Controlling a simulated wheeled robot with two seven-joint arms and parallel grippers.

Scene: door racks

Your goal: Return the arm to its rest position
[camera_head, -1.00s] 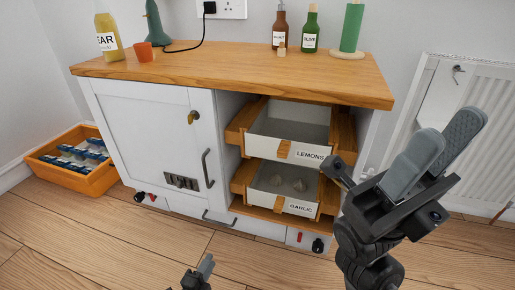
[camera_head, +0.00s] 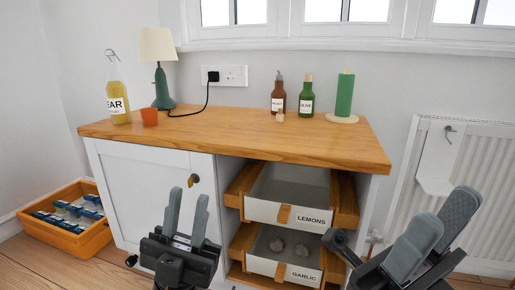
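My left gripper (camera_head: 188,194) is upright in front of the white cabinet door (camera_head: 142,190), its two grey fingers apart with nothing between them. My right gripper (camera_head: 446,208) is at the lower right, in front of the radiator. Its fingers are apart and empty. Both grippers appear clear of the cabinet and drawers. The lower part of the cabinet door is hidden behind my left gripper.
The LEMONS drawer (camera_head: 290,214) looks empty; the GARLIC drawer (camera_head: 283,268) below holds pale bulbs. An orange crate (camera_head: 92,240) sits left; a radiator (camera_head: 478,178) right.

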